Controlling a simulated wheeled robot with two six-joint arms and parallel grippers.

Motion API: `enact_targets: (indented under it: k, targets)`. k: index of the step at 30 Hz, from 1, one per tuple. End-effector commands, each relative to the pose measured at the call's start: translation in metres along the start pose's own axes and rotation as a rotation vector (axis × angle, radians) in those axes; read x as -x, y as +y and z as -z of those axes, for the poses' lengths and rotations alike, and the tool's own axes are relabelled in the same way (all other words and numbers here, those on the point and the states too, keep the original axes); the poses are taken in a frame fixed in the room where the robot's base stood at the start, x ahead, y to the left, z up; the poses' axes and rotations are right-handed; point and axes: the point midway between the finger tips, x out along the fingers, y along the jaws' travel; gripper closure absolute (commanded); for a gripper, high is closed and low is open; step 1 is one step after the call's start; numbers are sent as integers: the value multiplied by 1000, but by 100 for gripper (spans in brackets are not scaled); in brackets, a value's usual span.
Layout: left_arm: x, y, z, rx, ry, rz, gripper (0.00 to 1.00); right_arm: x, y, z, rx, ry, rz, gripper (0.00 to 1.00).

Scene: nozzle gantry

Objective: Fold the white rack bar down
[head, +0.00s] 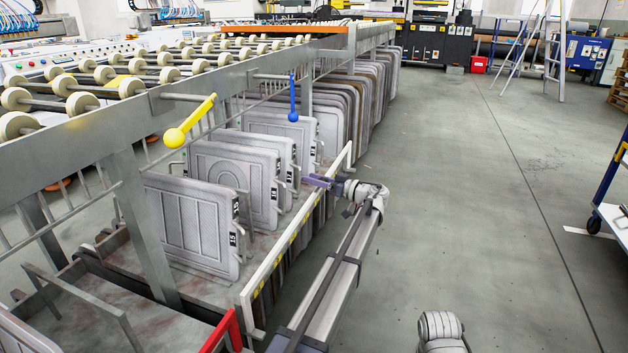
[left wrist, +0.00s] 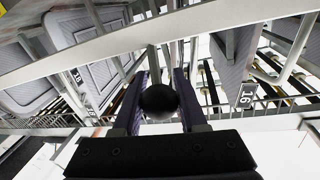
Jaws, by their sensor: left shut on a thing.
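The white rack bar (head: 270,263) runs along the aisle side of the rack, in front of the grey plates. In the left wrist view the white bar (left wrist: 100,48) crosses the top slantwise, just beyond the fingers. My left gripper (head: 318,181) is at the bar's far part, reaching in from the aisle side. My right gripper is out of view.
Grey plates (head: 190,225) stand upright in the rack behind the bar. A yellow lever (head: 190,122), a blue lever (head: 293,98) and a red bar (head: 225,330) are nearby. The aisle floor (head: 470,200) is clear; a cart (head: 612,205) stands at the right edge.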

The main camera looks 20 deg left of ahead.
Motion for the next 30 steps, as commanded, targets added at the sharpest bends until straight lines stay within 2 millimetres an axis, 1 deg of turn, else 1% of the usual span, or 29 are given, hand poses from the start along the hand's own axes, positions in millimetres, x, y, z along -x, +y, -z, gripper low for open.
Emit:
enact_targets:
  k: [2,5,6,9,13,16,24,25,30]
  targets:
    - [10,2,0,0,-1,-2,100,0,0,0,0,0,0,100]
    - [32,8,-2,0,0,-5,100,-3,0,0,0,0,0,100]
    - [42,10,-4,0,1,-5,100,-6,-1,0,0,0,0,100]
    - [63,16,-9,0,3,-5,100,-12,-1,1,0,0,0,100]
    - [80,20,-14,0,5,-4,100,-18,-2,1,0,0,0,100]
    - [85,20,-14,0,5,-3,100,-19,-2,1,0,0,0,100]
    - [83,19,-14,0,3,-1,100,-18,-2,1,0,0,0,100]
    - [83,19,-14,0,3,0,94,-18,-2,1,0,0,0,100]
    - [82,19,-15,0,1,0,75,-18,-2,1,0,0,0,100]
